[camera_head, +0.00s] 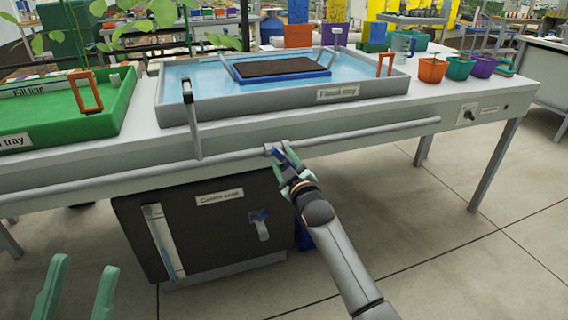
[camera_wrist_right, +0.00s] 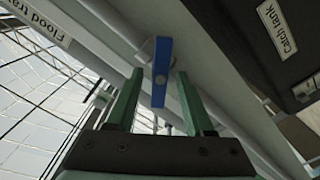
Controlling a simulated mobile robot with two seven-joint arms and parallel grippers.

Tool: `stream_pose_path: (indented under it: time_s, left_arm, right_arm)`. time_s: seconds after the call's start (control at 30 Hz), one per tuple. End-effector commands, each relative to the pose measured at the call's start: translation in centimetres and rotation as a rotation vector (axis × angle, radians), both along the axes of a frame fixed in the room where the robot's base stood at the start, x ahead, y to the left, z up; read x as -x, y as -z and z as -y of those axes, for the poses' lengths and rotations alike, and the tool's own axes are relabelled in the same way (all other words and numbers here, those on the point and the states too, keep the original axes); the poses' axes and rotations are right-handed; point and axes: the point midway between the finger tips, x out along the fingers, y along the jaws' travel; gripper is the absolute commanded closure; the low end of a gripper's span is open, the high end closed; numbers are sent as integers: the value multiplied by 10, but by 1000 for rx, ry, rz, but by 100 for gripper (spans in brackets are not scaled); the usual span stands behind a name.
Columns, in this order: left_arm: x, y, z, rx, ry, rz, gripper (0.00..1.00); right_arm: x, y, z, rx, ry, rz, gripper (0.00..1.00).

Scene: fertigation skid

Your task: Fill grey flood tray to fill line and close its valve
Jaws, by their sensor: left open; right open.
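The grey flood tray (camera_head: 330,98) stands on the bench with light blue water in it and a "Flood tray" label on its front. I cannot make out a fill line on it. A blue valve handle (camera_head: 292,158) sits on the pipe below the tray, at an angle to the pipe; it also shows in the right wrist view (camera_wrist_right: 161,78). My right gripper (camera_head: 289,176) is open, its fingers on either side of the handle with visible gaps. My left gripper (camera_head: 78,280) is open and empty at the lower left, away from the bench.
A green tray (camera_head: 72,118) with a "Fill line" mark stands at the left. A black catch tank (camera_head: 215,228) with a level gauge is under the bench. A blue block with a dark slab (camera_head: 275,67) sits in the grey tray.

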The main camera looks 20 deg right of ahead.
Motion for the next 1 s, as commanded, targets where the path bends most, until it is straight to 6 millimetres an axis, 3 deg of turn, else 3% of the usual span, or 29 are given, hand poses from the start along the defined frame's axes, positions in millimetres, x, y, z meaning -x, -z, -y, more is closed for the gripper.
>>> stream_pose_path:
  time_s: [0.17,0.63,1.0]
  left_arm:
    - [0,0,0,0,0,1,53]
    - [0,-1,0,6,-1,3,53]
    - [0,-2,-1,7,-3,4,53]
  right_arm:
    - [0,0,0,0,0,0,48]
    - [0,0,0,0,0,0,99]
    - [0,0,0,-3,0,0,100]
